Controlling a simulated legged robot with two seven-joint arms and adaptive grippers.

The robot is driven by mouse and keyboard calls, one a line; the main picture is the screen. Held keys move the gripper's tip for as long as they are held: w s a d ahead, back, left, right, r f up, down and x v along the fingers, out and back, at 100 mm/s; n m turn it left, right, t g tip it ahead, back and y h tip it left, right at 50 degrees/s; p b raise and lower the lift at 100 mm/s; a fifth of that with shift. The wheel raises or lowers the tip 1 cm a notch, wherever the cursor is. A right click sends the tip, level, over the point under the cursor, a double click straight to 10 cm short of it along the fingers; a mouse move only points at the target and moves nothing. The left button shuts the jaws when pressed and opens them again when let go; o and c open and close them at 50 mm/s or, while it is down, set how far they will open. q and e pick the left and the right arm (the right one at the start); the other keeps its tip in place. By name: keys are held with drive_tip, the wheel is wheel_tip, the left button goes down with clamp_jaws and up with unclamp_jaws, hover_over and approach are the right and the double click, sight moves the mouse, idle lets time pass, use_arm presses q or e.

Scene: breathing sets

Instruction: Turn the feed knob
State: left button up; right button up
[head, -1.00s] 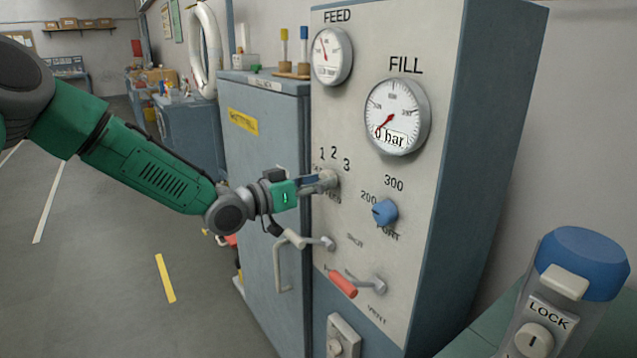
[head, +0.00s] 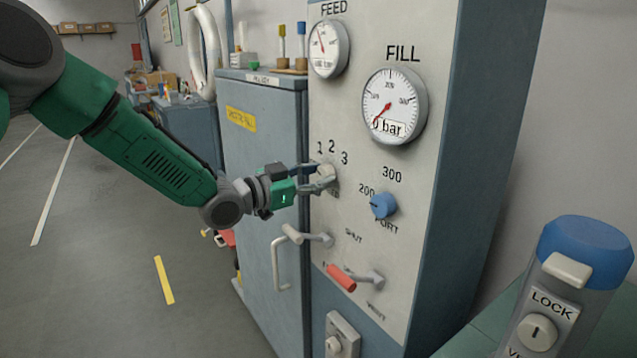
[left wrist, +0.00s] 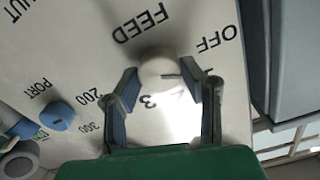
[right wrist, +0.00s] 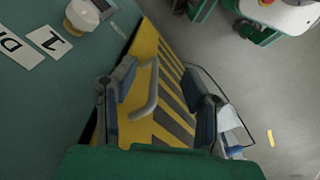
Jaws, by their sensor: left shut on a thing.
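The feed knob (head: 327,172) is a small pale round knob on the panel below the numbers 1, 2, 3. In the left wrist view the knob (left wrist: 158,68) sits between my left fingers, with a short dark line pointing right toward the right-hand finger. My left gripper (head: 322,178) is shut on it, one finger on each side; in the left wrist view the gripper (left wrist: 160,82) hides part of the scale, while OFF and 3 show. My right gripper (right wrist: 162,95) is open and empty in the right wrist view, over a yellow-black striped surface.
A blue port knob (head: 384,206), a grey lever (head: 310,239) and a red-handled lever (head: 343,278) are close below. The feed gauge (head: 328,48) and fill gauge (head: 394,105) are above. A blue-capped lock unit (head: 565,285) stands at right.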

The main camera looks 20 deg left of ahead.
use_arm(q)
drive_tip(key=m+b, duration=0.2)
drive_tip(key=m, duration=0.1)
drive_tip(key=shift+f+m, duration=0.15)
drive_tip(key=shift+m, duration=0.25)
drive_tip(key=m+b, duration=0.2)
drive_tip(key=shift+m, duration=0.3)
drive_tip(key=m+b, duration=0.5)
drive_tip(key=m, duration=0.1)
drive_tip(key=shift+s+f, duration=0.1)
drive_tip(key=shift+d, duration=0.1)
drive_tip(key=o, duration=1.1)
drive_tip(key=shift+o, duration=0.2)
